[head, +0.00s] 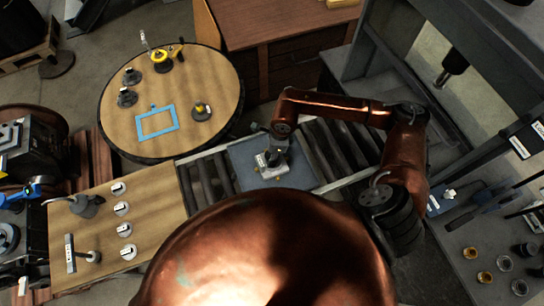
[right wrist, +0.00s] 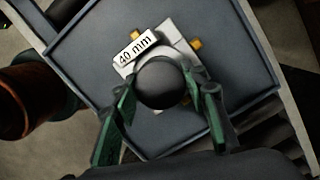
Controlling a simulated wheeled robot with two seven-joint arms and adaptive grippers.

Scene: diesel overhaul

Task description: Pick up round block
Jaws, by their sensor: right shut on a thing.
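A pale metal block (right wrist: 178,50) with a dark round knob (right wrist: 160,82) and a "40 mm" label sits on a blue-grey tray (right wrist: 85,55). In the head view, the block (head: 268,160) is near the middle of the tray (head: 243,176). My right gripper (head: 276,150) reaches down over it from the right. In the right wrist view, the green fingers of my right gripper (right wrist: 163,90) are on either side of the knob and shut on it. Whether the block touches the tray or is slightly lifted cannot be told. My left gripper is not in view.
The tray lies on a roller conveyor (head: 335,145). A round table (head: 215,75) with a blue frame (head: 157,122) and small gauges stands at the upper left. A wooden board (head: 75,265) with several pale discs is at the lower left. A dark bench (head: 470,240) holds tools at the right.

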